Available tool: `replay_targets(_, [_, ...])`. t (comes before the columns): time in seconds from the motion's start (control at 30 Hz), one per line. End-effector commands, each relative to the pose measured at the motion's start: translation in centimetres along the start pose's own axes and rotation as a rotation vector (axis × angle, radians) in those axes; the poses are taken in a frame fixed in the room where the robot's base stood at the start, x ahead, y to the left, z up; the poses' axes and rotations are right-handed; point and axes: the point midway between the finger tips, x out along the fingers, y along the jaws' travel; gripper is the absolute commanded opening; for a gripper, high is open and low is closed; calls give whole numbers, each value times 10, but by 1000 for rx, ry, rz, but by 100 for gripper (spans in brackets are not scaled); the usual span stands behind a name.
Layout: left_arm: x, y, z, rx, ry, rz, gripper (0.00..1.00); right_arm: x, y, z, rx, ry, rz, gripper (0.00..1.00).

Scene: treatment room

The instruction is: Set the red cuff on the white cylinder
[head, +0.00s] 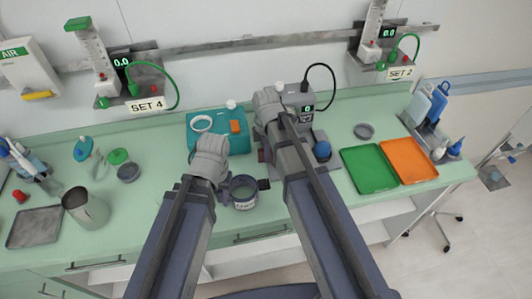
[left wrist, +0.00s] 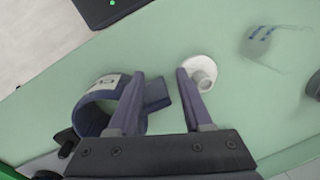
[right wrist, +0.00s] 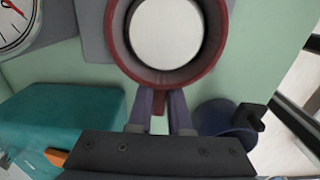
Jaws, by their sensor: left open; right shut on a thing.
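In the right wrist view the red cuff (right wrist: 163,76) is a dark red ring with a short tab. The white cylinder's (right wrist: 166,32) round top shows inside the ring, with a dark gap around it. Whether the cuff rests fully down cannot be told from above. My right gripper (right wrist: 160,98) is shut on the cuff's tab. In the head view the right gripper (head: 268,100) hides the cuff and cylinder. My left gripper (left wrist: 160,76) is open and empty above the counter; it also shows in the head view (head: 211,146).
A blue cuff (head: 243,190) with a white label lies near the counter's front edge; it shows beside my left fingers (left wrist: 92,112). A teal box (head: 205,124), a monitor (head: 303,98), a green tray (head: 369,168) and an orange tray (head: 408,160) stand around. A metal jug (head: 87,208) is at left.

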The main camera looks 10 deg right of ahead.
Motion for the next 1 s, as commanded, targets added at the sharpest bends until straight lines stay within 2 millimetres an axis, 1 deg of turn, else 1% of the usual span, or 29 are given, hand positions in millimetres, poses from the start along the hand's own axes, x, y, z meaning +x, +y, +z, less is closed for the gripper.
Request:
replay_targets(0.43, [1, 0, 0, 0, 0, 0, 50, 1, 0, 0, 0, 0, 0, 0])
replay_targets(0.47, [1, 0, 0, 0, 0, 0, 50, 1, 0, 0, 0, 0, 0, 20])
replay_targets(0.73, [1, 0, 0, 0, 0, 0, 50, 1, 0, 0, 0, 0, 0, 51])
replay_targets(0.77, [1, 0, 0, 0, 0, 0, 50, 1, 0, 0, 0, 0, 0, 52])
replay_targets(1.0, [0, 0, 0, -1, 0, 0, 50, 0, 0, 0, 0, 0, 0, 52])
